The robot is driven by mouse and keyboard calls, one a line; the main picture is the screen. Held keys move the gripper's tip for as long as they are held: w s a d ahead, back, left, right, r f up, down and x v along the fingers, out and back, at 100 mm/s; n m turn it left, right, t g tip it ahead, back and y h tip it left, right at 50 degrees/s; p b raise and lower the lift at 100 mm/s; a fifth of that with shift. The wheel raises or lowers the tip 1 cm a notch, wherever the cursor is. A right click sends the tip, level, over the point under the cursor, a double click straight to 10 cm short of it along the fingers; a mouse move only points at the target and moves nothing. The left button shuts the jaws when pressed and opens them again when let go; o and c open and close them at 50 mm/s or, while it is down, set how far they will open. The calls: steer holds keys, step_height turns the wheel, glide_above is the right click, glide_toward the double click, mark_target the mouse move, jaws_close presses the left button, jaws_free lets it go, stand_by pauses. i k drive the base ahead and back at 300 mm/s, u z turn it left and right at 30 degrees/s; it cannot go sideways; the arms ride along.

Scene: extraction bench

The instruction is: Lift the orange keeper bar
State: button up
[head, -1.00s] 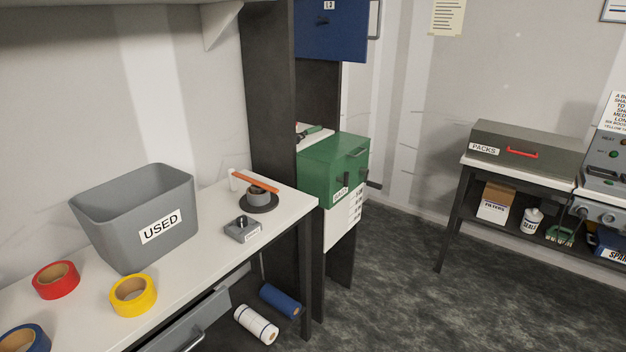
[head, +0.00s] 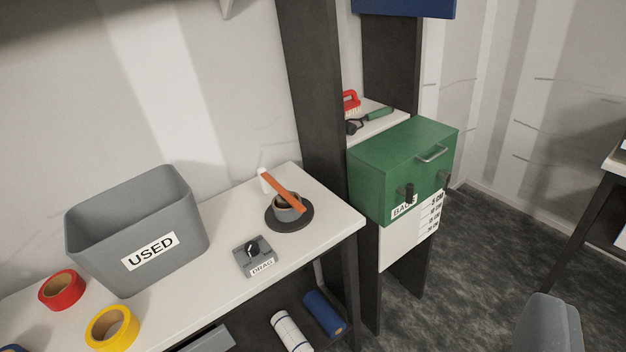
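The orange keeper bar (head: 285,192) lies across the top of a small grey cup (head: 288,211) on a dark round base (head: 298,226). The bar's far end meets a white post (head: 264,181) on the white bench (head: 335,221). A grey rounded part (head: 548,325) stands at the lower right edge; it may be part of my gripper, but no fingertips show. Nothing is seen touching the bar.
A grey bin marked USED (head: 193,222) stands left of the cup, with red (head: 61,290) and yellow (head: 112,327) tape rolls in front. A grey DRAG block (head: 255,257) sits close before the cup. A green box (head: 385,167) stands to the right beyond a dark upright (head: 312,90).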

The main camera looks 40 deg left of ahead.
mark_target(288, 197)
steer(key=u, duration=0.4)
steer(key=i, duration=0.9)
steer(key=u, duration=0.65)
